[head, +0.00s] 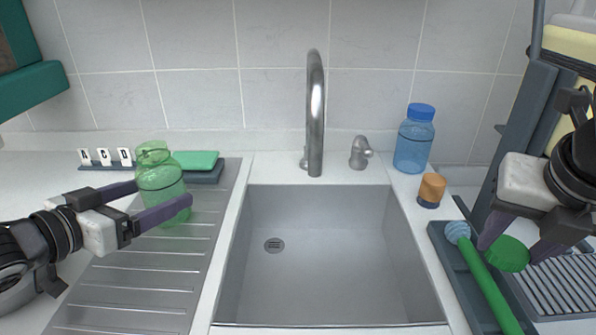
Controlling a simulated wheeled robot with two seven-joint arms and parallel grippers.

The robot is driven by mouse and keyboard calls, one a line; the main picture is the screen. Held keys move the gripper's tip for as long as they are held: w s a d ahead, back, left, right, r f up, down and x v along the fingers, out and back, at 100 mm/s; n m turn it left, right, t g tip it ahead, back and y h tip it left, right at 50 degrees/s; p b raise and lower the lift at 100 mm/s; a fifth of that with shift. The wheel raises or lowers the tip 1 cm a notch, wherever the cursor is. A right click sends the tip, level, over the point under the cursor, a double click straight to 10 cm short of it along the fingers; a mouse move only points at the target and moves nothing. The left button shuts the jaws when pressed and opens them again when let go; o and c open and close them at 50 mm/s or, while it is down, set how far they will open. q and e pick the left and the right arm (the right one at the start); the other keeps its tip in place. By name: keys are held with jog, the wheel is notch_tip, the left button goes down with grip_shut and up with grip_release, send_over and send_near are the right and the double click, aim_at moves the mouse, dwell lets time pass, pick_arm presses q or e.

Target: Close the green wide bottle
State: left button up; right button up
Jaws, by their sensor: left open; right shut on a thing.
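The green wide bottle (160,180) is translucent and stands upright on the ribbed drainboard at the left, with no lid on its neck. My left gripper (162,199) is open, with its purple fingers on either side of the bottle. I cannot tell whether they touch it. My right gripper (508,249) is shut on a round green lid (508,254) and holds it at the right, over the dark tray area, far from the bottle.
A grey sink (330,260) lies between the arms, with a tall faucet (315,110) behind it. A blue bottle with a blue lid (414,140) and an orange-topped small jar (431,189) stand right of it. A green-handled brush (490,285) lies in a dark tray (442,240).

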pick_arm(q)
jog(key=shift+x, duration=1.4)
jog(key=shift+r, duration=0.1)
jog(key=c, duration=1.2)
